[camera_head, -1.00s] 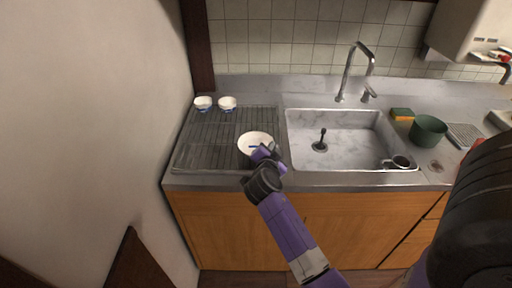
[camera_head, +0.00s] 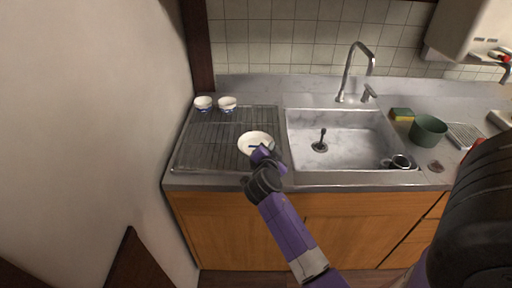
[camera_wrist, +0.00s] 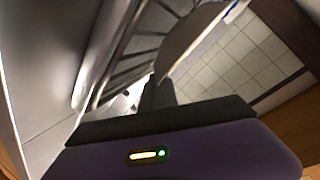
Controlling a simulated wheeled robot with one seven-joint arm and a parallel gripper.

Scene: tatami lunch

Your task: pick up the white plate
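The white plate (camera_head: 254,137), round with a bit of blue, is at the right front of the wire drying rack in the head view. My gripper (camera_head: 262,151) is at its near right edge and hides part of it. In the wrist view the plate (camera_wrist: 188,38) shows nearly edge-on and in shade, with a pale rim. The dark fingers (camera_wrist: 158,92) are close together at the lower end of that rim and look shut on it. Whether the plate touches the rack is hard to tell.
A green pot (camera_head: 428,129) and a sponge (camera_head: 402,114) stand beyond.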

